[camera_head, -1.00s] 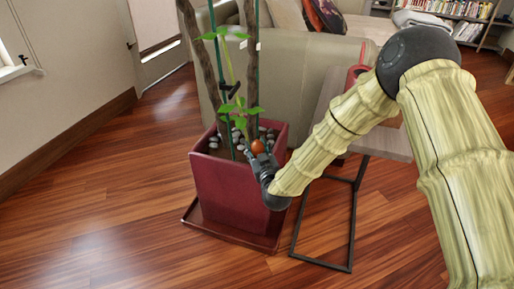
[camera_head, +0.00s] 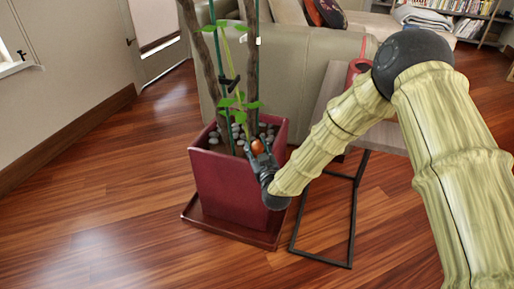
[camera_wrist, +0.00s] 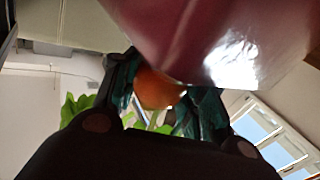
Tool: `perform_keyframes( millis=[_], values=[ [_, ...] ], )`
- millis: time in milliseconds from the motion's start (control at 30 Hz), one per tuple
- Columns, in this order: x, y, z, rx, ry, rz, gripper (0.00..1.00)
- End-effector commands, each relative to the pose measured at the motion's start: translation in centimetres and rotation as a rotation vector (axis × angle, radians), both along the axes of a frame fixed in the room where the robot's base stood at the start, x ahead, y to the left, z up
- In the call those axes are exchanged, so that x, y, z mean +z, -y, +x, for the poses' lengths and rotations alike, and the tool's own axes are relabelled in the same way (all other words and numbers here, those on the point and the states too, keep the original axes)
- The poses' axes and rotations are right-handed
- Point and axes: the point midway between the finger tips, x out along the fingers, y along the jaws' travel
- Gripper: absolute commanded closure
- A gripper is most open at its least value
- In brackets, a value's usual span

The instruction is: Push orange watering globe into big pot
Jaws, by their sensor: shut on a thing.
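The orange watering globe (camera_head: 257,147) shows as a small orange ball above the near right part of the pot's opening. My gripper (camera_head: 258,153) is shut on it at the pot's near right rim. In the wrist view the orange globe (camera_wrist: 158,88) sits between the two fingers of my gripper (camera_wrist: 160,92). The big pot (camera_head: 232,190) is square and dark red, and it holds a tall plant on stakes with pebbles on the soil. Its glossy red wall (camera_wrist: 215,40) fills the upper right of the wrist view. The globe's lower end is hidden.
The pot stands on a dark red saucer (camera_head: 225,232) on the wood floor. A small side table (camera_head: 340,95) with a black metal frame stands close on the right, carrying a red watering can (camera_head: 357,70). A beige sofa (camera_head: 300,75) is behind. Floor at left is clear.

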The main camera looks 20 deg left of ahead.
Motion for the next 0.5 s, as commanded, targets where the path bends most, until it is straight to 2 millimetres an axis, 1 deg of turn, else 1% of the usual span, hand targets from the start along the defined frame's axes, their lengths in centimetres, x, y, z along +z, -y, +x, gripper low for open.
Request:
perform_keyframes(
  millis=[267,300,367,400,433,500],
  values=[
    [-0.16,0.0,0.0,0.0,0.0,0.0,0.82],
    [-0.16,0.0,0.0,0.0,0.0,0.0,0.53],
    [-0.16,-0.01,0.0,0.0,0.0,0.0,0.42],
    [-0.17,-0.01,0.0,0.0,0.0,0.0,0.35],
    [-0.18,-0.01,-0.02,0.0,0.0,0.0,0.33],
    [-0.21,-0.03,-0.04,0.001,-0.001,-0.001,0.33]
  ],
)
